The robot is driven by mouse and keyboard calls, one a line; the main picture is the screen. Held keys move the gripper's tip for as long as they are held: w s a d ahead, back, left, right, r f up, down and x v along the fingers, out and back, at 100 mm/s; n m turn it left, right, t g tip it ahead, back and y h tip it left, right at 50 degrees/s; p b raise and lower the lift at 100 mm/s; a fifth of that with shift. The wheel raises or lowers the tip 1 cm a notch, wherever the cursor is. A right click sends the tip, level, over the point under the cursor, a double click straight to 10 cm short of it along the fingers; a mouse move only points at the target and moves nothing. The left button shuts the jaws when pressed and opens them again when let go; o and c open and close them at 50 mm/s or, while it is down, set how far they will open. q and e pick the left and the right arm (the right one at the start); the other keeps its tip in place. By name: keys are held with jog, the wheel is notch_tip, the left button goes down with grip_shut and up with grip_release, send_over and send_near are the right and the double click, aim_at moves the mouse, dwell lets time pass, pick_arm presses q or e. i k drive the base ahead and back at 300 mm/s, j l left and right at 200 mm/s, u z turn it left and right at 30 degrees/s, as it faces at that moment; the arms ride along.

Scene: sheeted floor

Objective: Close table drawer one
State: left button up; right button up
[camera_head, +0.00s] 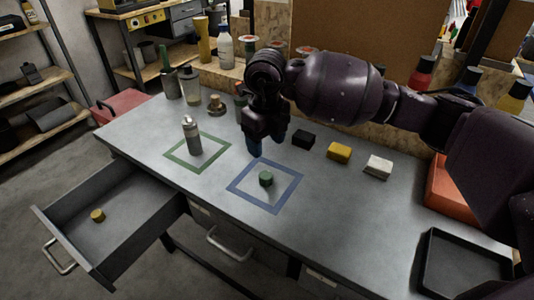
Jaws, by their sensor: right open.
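The table (330,215) is a long grey workbench with drawers under its front edge. Its left drawer (120,222) is pulled well out, with a metal handle (60,256) on its front and a small yellow cylinder (97,215) inside. Another drawer handle (229,245) shows under the middle of the table, and that drawer looks shut. My right gripper (265,148) hangs over the tabletop behind the blue square, fingers down and open, away from the pulled-out drawer. I cannot see anything between its fingers. My left gripper is out of view.
A grey bottle (192,136) stands in a green square, and a green piece (266,178) lies in a blue square. Black (303,139), yellow (339,152) and white (378,167) blocks lie in a row. A black tray (462,268) is at right. Floor left of the drawer is clear.

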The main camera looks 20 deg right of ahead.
aim_at(139, 208)
jog(key=k, duration=1)
